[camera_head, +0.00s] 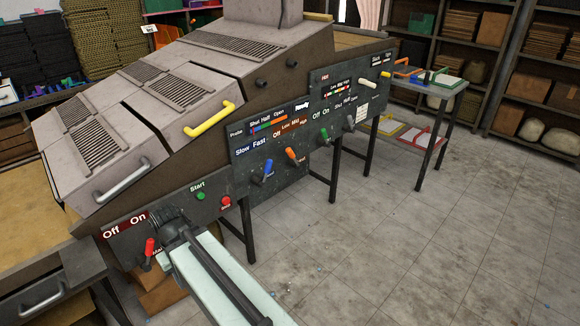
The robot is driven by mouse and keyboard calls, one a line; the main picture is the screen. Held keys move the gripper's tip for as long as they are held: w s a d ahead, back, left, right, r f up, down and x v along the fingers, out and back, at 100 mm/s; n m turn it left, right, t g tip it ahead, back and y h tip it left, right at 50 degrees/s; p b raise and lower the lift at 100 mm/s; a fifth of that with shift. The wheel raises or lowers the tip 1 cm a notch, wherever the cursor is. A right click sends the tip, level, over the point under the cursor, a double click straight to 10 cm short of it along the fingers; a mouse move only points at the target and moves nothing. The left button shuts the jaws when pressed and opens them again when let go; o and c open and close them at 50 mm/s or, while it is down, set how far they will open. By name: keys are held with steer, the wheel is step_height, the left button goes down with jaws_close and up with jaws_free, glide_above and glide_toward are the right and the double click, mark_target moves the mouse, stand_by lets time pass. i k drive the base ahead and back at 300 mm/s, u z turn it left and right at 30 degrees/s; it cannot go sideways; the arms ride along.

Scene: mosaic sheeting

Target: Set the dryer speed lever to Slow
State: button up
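The dryer speed lever (267,169) is blue and stands on the dark control panel below the words Slow and Fast. It leans up and to the right, toward the Fast side. An orange lever (292,155) stands to its right under Low, Mid and High. My arm comes in from the bottom, with its dark end in front of the lower left panel, left of and below the blue lever and apart from it. I cannot make out any gripper fingers.
A red lever (149,247) sits under Off and On, close to my arm. Green (201,196) and red (226,203) buttons lie between it and the blue lever. Green (324,135) and grey (350,122) levers stand farther right.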

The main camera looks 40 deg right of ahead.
mark_target(262, 184)
steer(key=z, duration=5.75)
steer(key=k, duration=1.45)
steer(key=u, duration=5.85)
